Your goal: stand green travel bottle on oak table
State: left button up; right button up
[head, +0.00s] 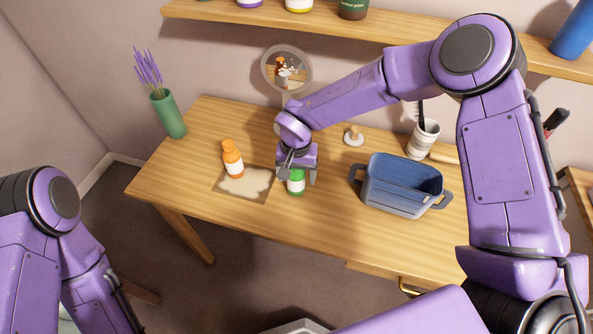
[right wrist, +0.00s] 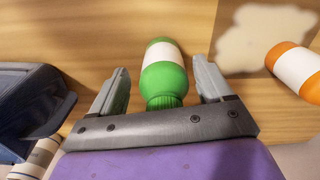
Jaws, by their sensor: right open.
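The green travel bottle (head: 296,184), with a white label band, stands upright on the oak table (head: 330,225) near its front edge. In the right wrist view the green bottle (right wrist: 163,75) shows between the two fingers, with a gap on each side. My right gripper (head: 297,175) is open around the upper part of the bottle; in the right wrist view its fingers (right wrist: 163,90) are spread and do not touch it. The left arm shows at the lower left, but its gripper is out of view.
An orange bottle (head: 233,160) stands left of the gripper by a beige patterned mat (head: 245,189). A blue basket (head: 400,187) is to the right. A round mirror (head: 286,70), a wooden-knobbed item (head: 354,136) and a cup (head: 423,138) are behind. The front middle of the table is clear.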

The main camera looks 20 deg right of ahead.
notch_tip(320, 180, up, 12)
jog(key=shift+w+b, duration=0.15)
jog(key=shift+b, duration=0.2)
